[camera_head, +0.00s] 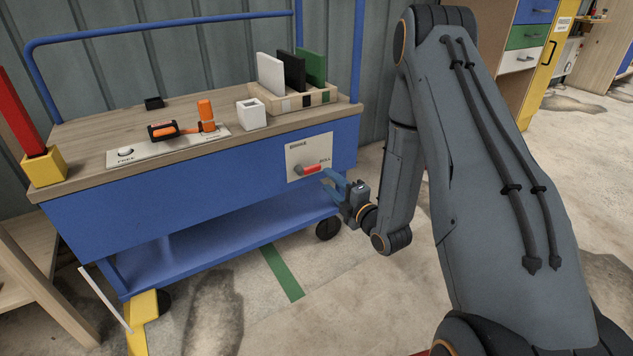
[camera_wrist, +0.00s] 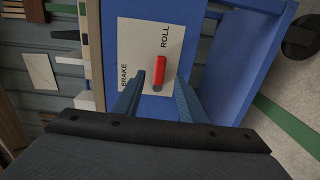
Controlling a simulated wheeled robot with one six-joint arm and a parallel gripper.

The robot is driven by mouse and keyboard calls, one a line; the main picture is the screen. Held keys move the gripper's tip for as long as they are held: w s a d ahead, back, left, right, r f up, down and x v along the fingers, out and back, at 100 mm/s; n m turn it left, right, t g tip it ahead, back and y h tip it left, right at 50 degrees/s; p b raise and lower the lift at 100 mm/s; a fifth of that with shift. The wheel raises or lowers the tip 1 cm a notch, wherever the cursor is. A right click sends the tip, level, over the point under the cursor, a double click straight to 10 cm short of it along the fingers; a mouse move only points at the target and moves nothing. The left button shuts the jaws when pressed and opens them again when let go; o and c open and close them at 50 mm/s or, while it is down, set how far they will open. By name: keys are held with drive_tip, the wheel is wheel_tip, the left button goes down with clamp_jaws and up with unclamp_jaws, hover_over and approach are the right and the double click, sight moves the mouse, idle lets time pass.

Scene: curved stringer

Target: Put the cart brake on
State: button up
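The cart (camera_head: 200,195) is blue with a wooden top. On its front face is a pale brake plate (camera_head: 309,150) lettered BRAKE and ROLL, also seen in the wrist view (camera_wrist: 135,50). A red lever (camera_head: 312,169) on this plate points toward the ROLL lettering; its red handle also shows in the wrist view (camera_wrist: 160,69). My gripper (camera_head: 328,181), with blue fingers, is open at the plate. In the wrist view the lever lies between the spread fingers (camera_wrist: 168,82), close to the left one. Contact cannot be told.
The cart top carries a FREE-marked panel (camera_head: 150,151) with an orange-black tool, a white block (camera_head: 251,114) and a wooden rack (camera_head: 290,100) with upright boards. A yellow wedge (camera_head: 143,318) is at the lower left. The floor before the cart is mostly clear, with a green stripe (camera_head: 281,272).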

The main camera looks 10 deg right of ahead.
sight(316, 170)
drive_tip(key=shift+b+x, duration=1.2)
drive_tip(key=shift+x, duration=2.7)
clamp_jaws()
